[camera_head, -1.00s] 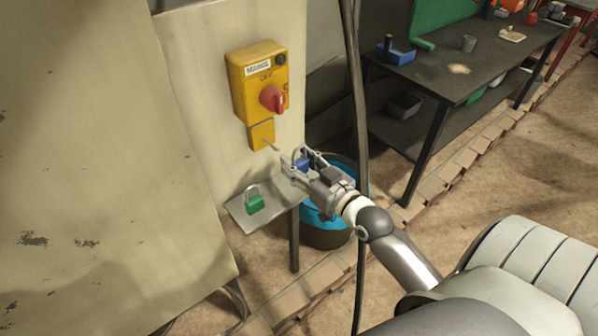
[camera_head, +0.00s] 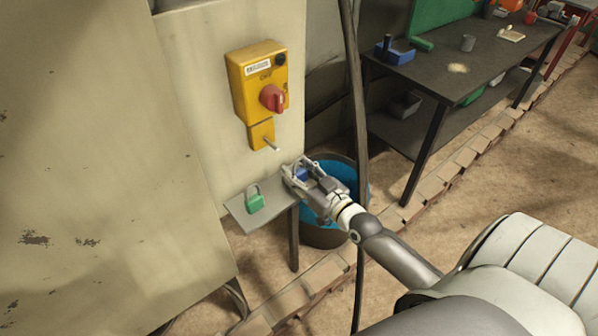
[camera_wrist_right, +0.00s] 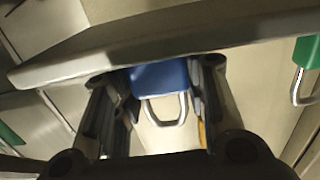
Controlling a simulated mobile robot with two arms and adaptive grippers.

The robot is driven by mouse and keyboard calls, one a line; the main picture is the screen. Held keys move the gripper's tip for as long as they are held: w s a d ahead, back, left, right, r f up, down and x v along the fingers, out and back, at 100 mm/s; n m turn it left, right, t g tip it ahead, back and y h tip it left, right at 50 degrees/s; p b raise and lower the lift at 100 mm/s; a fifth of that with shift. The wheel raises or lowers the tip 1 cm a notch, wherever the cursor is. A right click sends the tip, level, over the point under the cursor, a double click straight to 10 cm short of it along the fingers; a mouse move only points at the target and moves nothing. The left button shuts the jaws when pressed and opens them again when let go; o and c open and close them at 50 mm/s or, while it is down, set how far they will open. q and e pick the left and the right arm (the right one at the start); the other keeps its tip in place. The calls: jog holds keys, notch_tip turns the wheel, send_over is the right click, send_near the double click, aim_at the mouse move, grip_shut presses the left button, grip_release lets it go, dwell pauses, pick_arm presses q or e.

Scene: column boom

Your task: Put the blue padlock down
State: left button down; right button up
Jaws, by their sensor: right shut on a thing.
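The blue padlock (camera_head: 301,174) is between the fingers of my right gripper (camera_head: 297,172), mostly hidden by them in the head view. In the right wrist view the blue padlock (camera_wrist_right: 162,76) shows its blue body and metal shackle between the two fingers. My right gripper is shut on it, at the right end of the small grey shelf (camera_head: 236,209). The shelf's edge (camera_wrist_right: 60,68) crosses the wrist view close by the padlock; I cannot tell whether they touch. My left gripper is not in view.
A green padlock (camera_head: 254,201) stands on the shelf. A yellow switch box (camera_head: 243,88) with a red knob (camera_head: 272,98) and a protruding pin (camera_head: 271,144) is above. A black cable (camera_head: 359,110) hangs nearby. A workbench (camera_head: 440,78) stands back right.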

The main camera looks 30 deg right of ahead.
jog(key=o, duration=1.1)
jog(key=shift+s+r, duration=0.1)
jog(key=shift+s, duration=0.3)
jog(key=s+d+b, duration=0.1)
jog(key=s, duration=1)
jog(key=shift+r+b, duration=0.3)
jog(key=shift+b, duration=0.05)
jog(key=shift+s+f, duration=0.1)
